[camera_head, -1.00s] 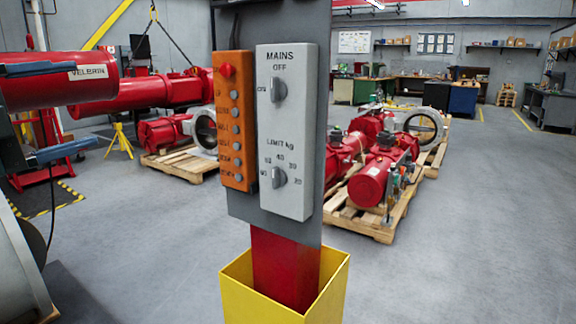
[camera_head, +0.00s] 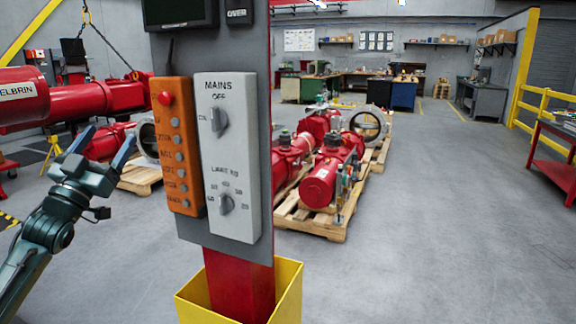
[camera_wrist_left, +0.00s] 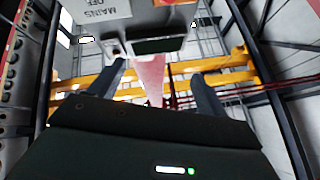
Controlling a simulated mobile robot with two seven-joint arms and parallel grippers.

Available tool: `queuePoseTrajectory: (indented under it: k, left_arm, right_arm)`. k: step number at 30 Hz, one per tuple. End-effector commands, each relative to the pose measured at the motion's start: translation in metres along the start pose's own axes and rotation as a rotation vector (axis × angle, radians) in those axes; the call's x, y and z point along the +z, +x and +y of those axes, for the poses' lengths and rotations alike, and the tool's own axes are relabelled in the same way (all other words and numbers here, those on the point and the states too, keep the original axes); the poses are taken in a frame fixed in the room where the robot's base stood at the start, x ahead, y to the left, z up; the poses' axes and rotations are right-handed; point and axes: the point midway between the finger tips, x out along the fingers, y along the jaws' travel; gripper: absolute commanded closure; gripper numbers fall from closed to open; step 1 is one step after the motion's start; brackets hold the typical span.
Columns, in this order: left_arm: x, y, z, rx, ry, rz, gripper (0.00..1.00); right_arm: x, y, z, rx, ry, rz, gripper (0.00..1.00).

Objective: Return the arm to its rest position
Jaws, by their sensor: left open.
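My left gripper (camera_head: 104,146) is at the left in the head view, its arm coming up from the lower left. Its two blue-grey fingers stand apart, pointing up, with nothing between them. It is left of the orange button box (camera_head: 178,146) and apart from it in the picture. The grey MAINS box (camera_head: 228,155), with two knobs, is beside the orange box on the grey panel (camera_head: 262,120). In the left wrist view the spread fingers (camera_wrist_left: 160,88) show with an empty gap, and the MAINS box (camera_wrist_left: 98,10) is upside down at the top. My right gripper is not seen.
The panel's red post (camera_head: 238,283) stands in a yellow guard (camera_head: 290,292). A red hoisted actuator (camera_head: 110,98) hangs at the left. Pallets (camera_head: 315,222) with red actuators stand behind. A red table (camera_head: 552,165) is at the right. The grey floor (camera_head: 440,230) between is open.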

Motion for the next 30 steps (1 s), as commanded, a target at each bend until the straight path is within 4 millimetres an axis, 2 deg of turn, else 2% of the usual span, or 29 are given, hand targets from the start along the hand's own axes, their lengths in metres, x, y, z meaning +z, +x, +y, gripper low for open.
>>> queuePoseTrajectory:
  k: [1, 3, 11, 17, 24, 30]
  left_arm:
    - [0.018, 0.0, 0.006, -0.034, -0.066, -0.02, 0.24]
    - [0.04, -0.002, 0.013, -0.072, -0.137, -0.043, 0.24]
    - [0.115, -0.02, 0.052, -0.192, -0.365, -0.14, 0.24]
    - [0.158, -0.033, 0.05, -0.167, -0.1, -0.418, 0.24]
    - [0.205, -0.067, 0.038, -0.146, 0.199, -0.751, 0.24]
    - [0.236, -0.136, 0.097, -0.06, 0.161, -0.824, 0.24]
  right_arm:
    - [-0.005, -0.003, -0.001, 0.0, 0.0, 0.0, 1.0]
    - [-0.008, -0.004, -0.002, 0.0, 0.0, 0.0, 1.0]
    - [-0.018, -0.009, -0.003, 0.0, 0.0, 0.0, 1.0]
    - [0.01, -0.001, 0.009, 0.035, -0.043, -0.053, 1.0]
    - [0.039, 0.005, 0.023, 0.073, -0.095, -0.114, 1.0]
    - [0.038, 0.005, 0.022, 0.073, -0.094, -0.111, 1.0]
